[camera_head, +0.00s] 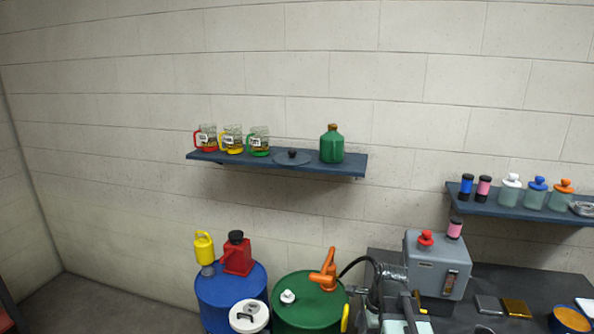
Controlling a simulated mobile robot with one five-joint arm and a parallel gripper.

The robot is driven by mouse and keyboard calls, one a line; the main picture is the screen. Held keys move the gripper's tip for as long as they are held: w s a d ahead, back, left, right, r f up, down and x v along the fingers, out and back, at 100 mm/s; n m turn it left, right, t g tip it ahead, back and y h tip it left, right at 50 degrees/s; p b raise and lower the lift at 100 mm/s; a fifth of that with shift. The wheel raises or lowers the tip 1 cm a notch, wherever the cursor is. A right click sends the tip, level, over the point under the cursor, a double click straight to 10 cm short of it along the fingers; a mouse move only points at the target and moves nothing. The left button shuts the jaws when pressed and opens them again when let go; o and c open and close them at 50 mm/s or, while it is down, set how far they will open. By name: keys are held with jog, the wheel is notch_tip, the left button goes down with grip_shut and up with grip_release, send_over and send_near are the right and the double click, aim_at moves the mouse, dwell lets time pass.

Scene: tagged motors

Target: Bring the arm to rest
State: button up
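A grey motor-like machine (435,262) with a red knob on top stands on the dark bench (538,286) at the lower right.
A blue drum (232,290) and a green drum (305,312) stand at the lower middle, with containers on top. A wall shelf (335,170) holds three labelled jars (232,139) and a green jug (332,145). A second shelf (485,205) holds bottles. Floor (110,305) at left is clear.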

jog(key=s+a+n+g+h, duration=0.1)
jog(key=s+a+n, duration=0.5)
jog(key=n, duration=1.2)
jog(key=shift+f+n+g+h, duration=0.3)
jog(key=shift+f+g+h, duration=0.1)
jog(key=shift+h, duration=0.1)
jog(key=shift+d, duration=0.1)
jog(key=shift+c, duration=1.4)
jog(key=shift+d, duration=0.1)
